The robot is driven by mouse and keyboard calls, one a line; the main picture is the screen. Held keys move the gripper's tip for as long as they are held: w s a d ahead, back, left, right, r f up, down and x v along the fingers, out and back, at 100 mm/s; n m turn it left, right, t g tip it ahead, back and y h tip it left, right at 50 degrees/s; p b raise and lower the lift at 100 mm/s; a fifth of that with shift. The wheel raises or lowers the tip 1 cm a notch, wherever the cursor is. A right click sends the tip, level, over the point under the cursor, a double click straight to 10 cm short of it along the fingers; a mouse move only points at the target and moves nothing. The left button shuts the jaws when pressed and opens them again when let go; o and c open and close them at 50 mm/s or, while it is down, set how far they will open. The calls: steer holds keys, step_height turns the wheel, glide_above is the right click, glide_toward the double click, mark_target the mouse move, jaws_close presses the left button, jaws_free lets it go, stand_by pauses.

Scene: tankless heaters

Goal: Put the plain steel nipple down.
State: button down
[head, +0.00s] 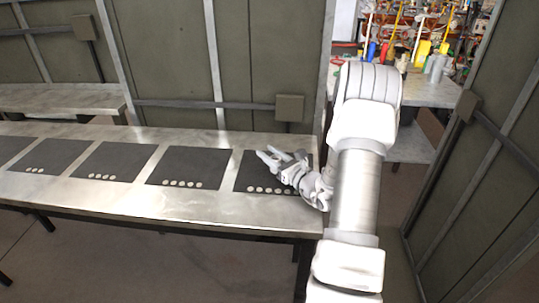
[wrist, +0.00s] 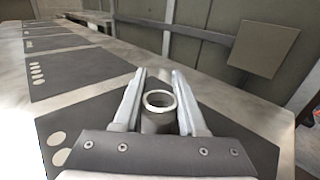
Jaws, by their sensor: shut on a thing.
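The plain steel nipple (wrist: 158,102) is a short grey metal tube with a bright round open end. In the wrist view it stands between the two fingers of my gripper (wrist: 156,95), which is shut on it. In the head view my gripper (head: 277,158) is over the rightmost dark mat (head: 248,172), which has several pale dots along its front edge. This mat also shows beneath the gripper in the wrist view (wrist: 75,118). The nipple cannot be made out in the head view. Whether its lower end touches the mat is hidden by the gripper.
The long metal table (head: 150,200) carries more dark mats to the left, such as the neighbouring one (head: 190,167); they look empty. A wall panel with a square box (head: 289,107) stands behind the table. A cluttered bench (head: 420,88) is at the back right.

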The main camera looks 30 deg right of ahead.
steer(key=shift+f, duration=0.25)
steer(key=shift+c, duration=2.4)
jaws_free()
steer(key=shift+r, duration=0.1)
